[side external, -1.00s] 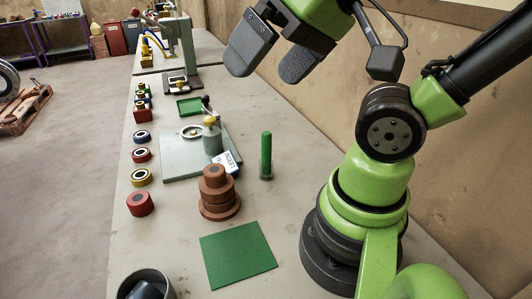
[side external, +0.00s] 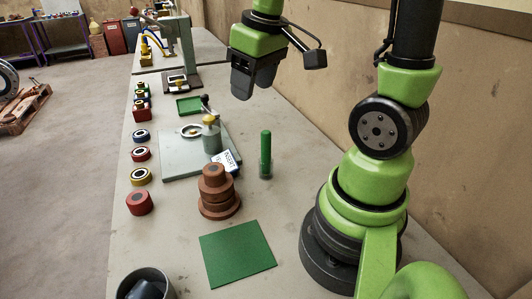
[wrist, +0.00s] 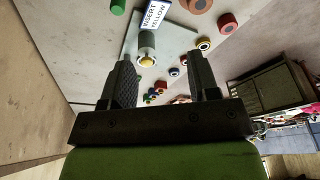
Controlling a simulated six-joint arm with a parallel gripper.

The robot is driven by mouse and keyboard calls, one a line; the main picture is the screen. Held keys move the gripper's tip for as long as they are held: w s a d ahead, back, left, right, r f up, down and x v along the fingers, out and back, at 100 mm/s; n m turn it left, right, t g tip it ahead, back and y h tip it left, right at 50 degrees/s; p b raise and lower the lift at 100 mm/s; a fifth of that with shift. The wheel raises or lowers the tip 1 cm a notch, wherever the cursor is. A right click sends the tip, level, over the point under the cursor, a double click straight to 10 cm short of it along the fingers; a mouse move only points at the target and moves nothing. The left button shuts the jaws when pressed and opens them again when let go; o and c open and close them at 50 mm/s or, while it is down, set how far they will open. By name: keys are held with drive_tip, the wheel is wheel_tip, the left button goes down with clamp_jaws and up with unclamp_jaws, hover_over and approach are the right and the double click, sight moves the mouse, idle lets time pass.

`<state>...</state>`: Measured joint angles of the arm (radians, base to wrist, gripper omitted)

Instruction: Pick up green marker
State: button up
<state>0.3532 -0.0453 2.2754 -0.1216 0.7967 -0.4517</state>
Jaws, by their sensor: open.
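A green round shape at the top edge of the wrist view, probably the marker (wrist: 118,6), is cut off by the frame. My gripper (side external: 242,92) is above the bench, higher than the marker and apart from it, on its far side and a little to the left. In the wrist view its two fingers (wrist: 163,78) are spread with nothing between them.
A grey plate (side external: 170,170) carries a metal cylinder with a yellow cap (side external: 211,135) and a white label. Brown stacked rings (side external: 216,195) and a green mat (side external: 238,255) lie nearer the camera. Several coloured rings (side external: 139,203) line the left edge. A wall bounds the right.

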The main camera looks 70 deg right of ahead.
drive_tip(key=d+f+g, duration=0.1)
drive_tip(key=d+f, duration=0.2)
drive_tip(key=d+f+n+g, duration=0.1)
drive_tip(key=d+f, duration=0.2)
drive_tip(key=f, duration=0.1)
drive_tip(key=shift+w+n, duration=0.1)
drive_tip(key=shift+n, duration=0.2)
hover_over(266, 144)
drive_tip(key=d, duration=0.1)
drive_tip(key=shift+g, duration=0.3)
wheel_tip(266, 144, down, 4)
drive_tip(key=shift+f, duration=0.2)
drive_tip(key=shift+w+f, duration=0.15)
drive_tip(key=shift+f, duration=1.35)
drive_tip(key=shift+w+f, duration=0.1)
drive_tip(key=shift+f, duration=1.4)
drive_tip(key=shift+c, duration=0.4)
drive_tip(key=c, duration=0.9)
